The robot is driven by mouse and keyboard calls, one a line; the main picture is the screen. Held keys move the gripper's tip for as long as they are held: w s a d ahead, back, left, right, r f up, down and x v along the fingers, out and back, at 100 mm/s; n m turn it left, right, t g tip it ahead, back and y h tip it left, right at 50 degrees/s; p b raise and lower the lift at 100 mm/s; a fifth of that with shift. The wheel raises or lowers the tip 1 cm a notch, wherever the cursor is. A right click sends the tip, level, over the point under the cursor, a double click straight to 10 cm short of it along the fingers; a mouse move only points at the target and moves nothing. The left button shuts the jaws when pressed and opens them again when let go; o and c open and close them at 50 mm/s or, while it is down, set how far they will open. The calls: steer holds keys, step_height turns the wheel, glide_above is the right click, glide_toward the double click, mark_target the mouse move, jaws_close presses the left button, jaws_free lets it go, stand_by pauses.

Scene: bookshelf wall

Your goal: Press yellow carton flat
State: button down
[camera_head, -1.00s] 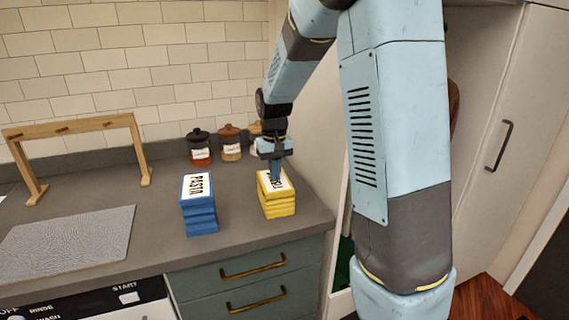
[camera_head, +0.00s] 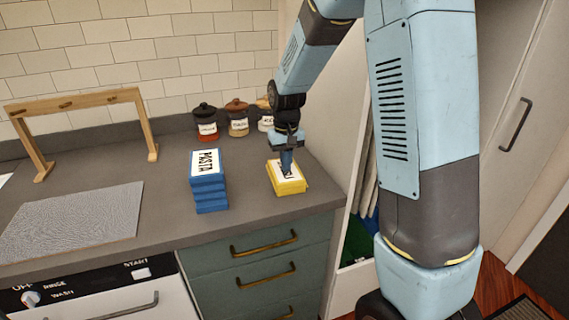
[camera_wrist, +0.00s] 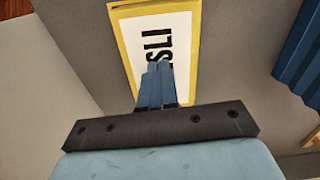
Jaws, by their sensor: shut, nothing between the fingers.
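The yellow carton (camera_head: 287,187) lies on the grey counter near its right end, squashed low, with a white label on top. In the wrist view its label (camera_wrist: 178,42) reads "SLI", partly hidden by my fingers. My gripper (camera_head: 287,171) is shut with nothing between its fingers, pointing down with its tips on or just over the carton's top; exact contact is hard to tell. In the wrist view the blue fingers (camera_wrist: 157,85) are together over the label.
Several lidded jars (camera_head: 238,121) stand behind the cartons by the wall. A wooden rack (camera_head: 80,103) and a grey mat (camera_head: 75,222) are on the left. The counter between mat and blue carton is clear. A tall cabinet wall stands close on the right.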

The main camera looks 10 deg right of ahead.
step_height(320, 180, up, 14)
steer(key=shift+f, duration=0.2)
stand_by(0.4)
steer(key=s+d+r+t, duration=0.2)
steer(key=s+d, duration=0.1)
steer(key=s, duration=0.6)
steer(key=s+d+r+m+t, duration=0.1)
steer(key=s+d+r, duration=0.1)
steer(key=s, duration=0.7)
steer(key=s+d+r+t, duration=0.2)
steer(key=s+d, duration=0.2)
steer(key=s, duration=0.5)
steer(key=shift+d+r+m+t, duration=0.3)
steer(key=shift+m, duration=0.1)
